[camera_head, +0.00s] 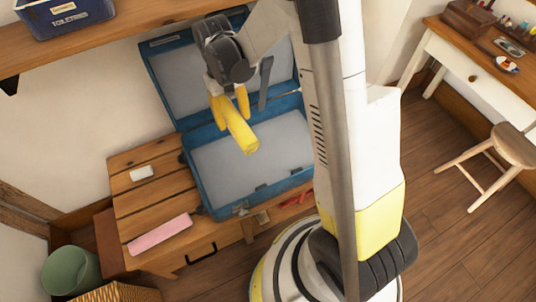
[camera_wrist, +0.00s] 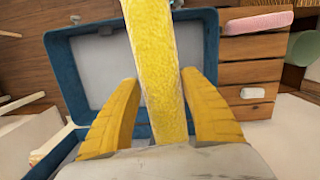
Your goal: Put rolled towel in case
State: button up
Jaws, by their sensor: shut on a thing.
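The rolled towel (camera_head: 240,135) is yellow and held in my gripper (camera_head: 229,108), above the open case. In the wrist view the towel (camera_wrist: 160,70) runs up the middle between the two yellow fingers of my gripper (camera_wrist: 163,110). The blue case (camera_head: 202,193) lies open on the wooden dresser, with its lid raised at the back and a pale grey lining. Its inside looks empty. The case's blue rim also shows in the wrist view (camera_wrist: 62,80). The towel's lower end hangs over the case's base; I cannot tell the exact height.
A pink folded item (camera_head: 160,235) and a small white block (camera_head: 141,173) lie on the dresser (camera_head: 125,200) left of the case. A shelf (camera_head: 90,48) with a blue toiletries box (camera_head: 65,17) is at upper left. A green bin (camera_head: 70,270) stands at lower left.

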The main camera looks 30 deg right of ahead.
aim_at(261, 155)
jog(key=l, duration=1.1)
jog(key=k+l, duration=0.1)
jog(key=l, duration=1.05)
